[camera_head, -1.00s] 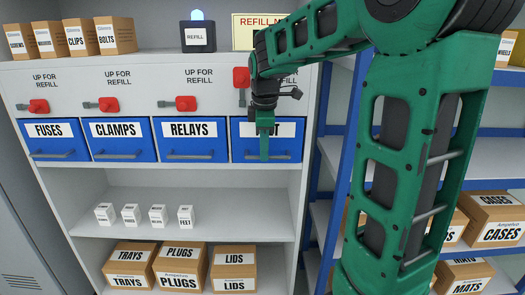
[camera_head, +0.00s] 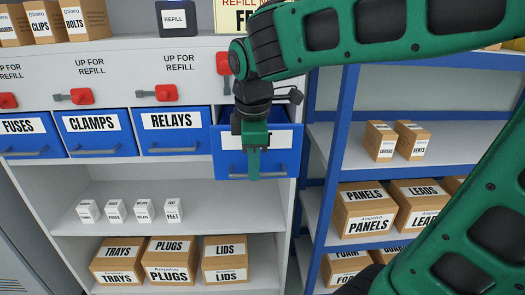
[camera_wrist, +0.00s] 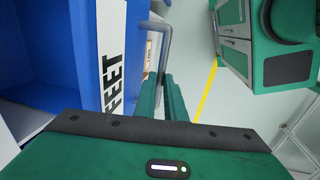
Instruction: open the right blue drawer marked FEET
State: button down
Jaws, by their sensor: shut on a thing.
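The right blue drawer (camera_head: 228,166) is pulled partly out of the shelf unit, and its open top shows. Its white label is mostly hidden behind my gripper in the head view; in the wrist view the label (camera_wrist: 112,55) reads FEET. My gripper (camera_head: 254,172) is in front of the drawer, fingers pointing down. In the wrist view its fingers (camera_wrist: 162,98) are closed around the grey bar handle (camera_wrist: 167,45). The red lever (camera_head: 223,63) above this drawer stands upright, partly hidden by my arm.
The drawers marked RELAYS (camera_head: 176,143), CLAMPS (camera_head: 98,147) and FUSES (camera_head: 30,152) are shut. Small white boxes (camera_head: 174,212) stand on the shelf below. A blue-framed rack (camera_head: 338,150) with cartons is close on the right. The space before the drawer looks clear.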

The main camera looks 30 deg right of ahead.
jog(key=s+a, duration=0.3)
jog(key=s, duration=0.3)
jog(key=shift+s, duration=0.4)
jog(key=shift+a, duration=0.1)
jog(key=c, duration=1.8)
grip_release()
jog(key=r, duration=0.3)
jog(key=s+r, duration=0.1)
jog(key=r, duration=0.6)
jog(key=shift+s+a+r, duration=0.3)
jog(key=shift+s+a, duration=0.05)
jog(key=shift+a, duration=0.05)
